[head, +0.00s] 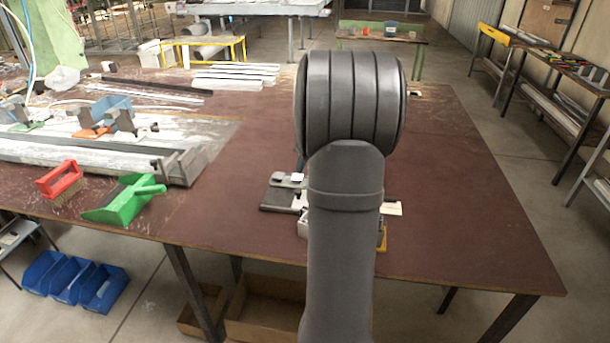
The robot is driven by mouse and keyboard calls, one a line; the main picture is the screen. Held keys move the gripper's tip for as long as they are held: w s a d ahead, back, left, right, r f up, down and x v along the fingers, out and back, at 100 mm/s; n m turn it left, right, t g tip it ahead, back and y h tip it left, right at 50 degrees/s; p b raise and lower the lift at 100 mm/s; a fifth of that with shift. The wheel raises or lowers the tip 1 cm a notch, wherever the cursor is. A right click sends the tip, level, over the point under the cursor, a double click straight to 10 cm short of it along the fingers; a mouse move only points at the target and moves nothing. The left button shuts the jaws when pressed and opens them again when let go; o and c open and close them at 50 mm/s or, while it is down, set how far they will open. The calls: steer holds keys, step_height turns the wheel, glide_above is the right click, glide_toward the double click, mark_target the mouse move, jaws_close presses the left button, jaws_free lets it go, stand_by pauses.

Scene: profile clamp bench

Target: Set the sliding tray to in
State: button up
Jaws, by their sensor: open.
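A small clamp fixture stands on the brown bench top, mostly hidden behind my arm in the head view. Its dark grey plate with light grey parts (278,193) shows left of my arm. A whitish block (303,226) shows just below that. A cream flat piece (393,208) and a yellow piece (383,239) stick out on the right. I cannot tell which part is the sliding tray or how far in it sits. My gripper is hidden behind my arm, so its relation to the fixture does not show.
The brown bench top (455,190) is clear to the right of the fixture. A green dustpan (122,203), a red-handled brush (60,182) and grey metal profiles (90,155) lie to the left. Pale strips (235,77) lie at the back. Blue bins (72,279) stand on the floor.

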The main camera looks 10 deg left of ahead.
steer(key=shift+v, duration=1.7)
steer(key=a+n+h, duration=0.6)
steer(key=a+n, duration=0.5)
steer(key=n, duration=0.7)
steer(key=x, duration=1.7)
steer(key=shift+d+f, duration=0.15)
steer(key=shift+d, duration=0.3)
jaws_close()
